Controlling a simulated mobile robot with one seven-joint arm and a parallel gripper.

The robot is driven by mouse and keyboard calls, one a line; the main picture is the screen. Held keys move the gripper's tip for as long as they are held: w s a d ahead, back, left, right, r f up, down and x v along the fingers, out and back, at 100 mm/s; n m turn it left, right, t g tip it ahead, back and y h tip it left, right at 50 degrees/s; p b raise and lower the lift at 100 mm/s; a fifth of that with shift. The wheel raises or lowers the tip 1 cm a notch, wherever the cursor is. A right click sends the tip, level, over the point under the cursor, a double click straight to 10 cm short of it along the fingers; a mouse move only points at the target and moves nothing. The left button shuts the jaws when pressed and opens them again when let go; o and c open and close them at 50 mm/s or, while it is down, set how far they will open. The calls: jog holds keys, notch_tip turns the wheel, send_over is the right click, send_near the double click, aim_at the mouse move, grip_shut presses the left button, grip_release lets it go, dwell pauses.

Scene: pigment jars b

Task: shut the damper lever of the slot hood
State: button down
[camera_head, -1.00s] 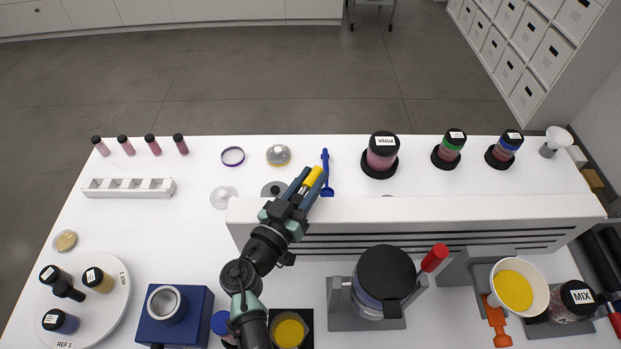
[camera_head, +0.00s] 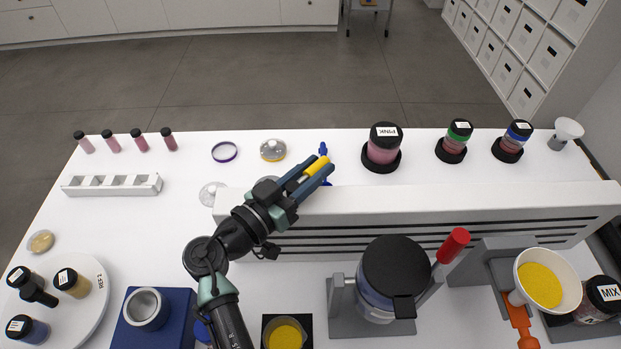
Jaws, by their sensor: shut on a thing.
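The slot hood (camera_head: 430,203) is a long white box with dark slots along its front, across the right and middle of the table. My gripper (camera_head: 318,169) is above the hood's left part, pointing up and right. It is shut on a yellow grip (camera_head: 317,165), which appears to be the handle of the damper lever. The lever's stem and its joint with the hood are hidden by my fingers and wrist, so I cannot tell its full angle.
The pink jar (camera_head: 383,150) stands to the right, behind the hood. A glass dish (camera_head: 273,150) is to the left.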

aim_at(288, 193)
dwell(0.3)
jog(key=c, duration=0.7)
grip_release()
jog(key=shift+b+v, duration=1.75)
jog(key=shift+v, duration=4.3)
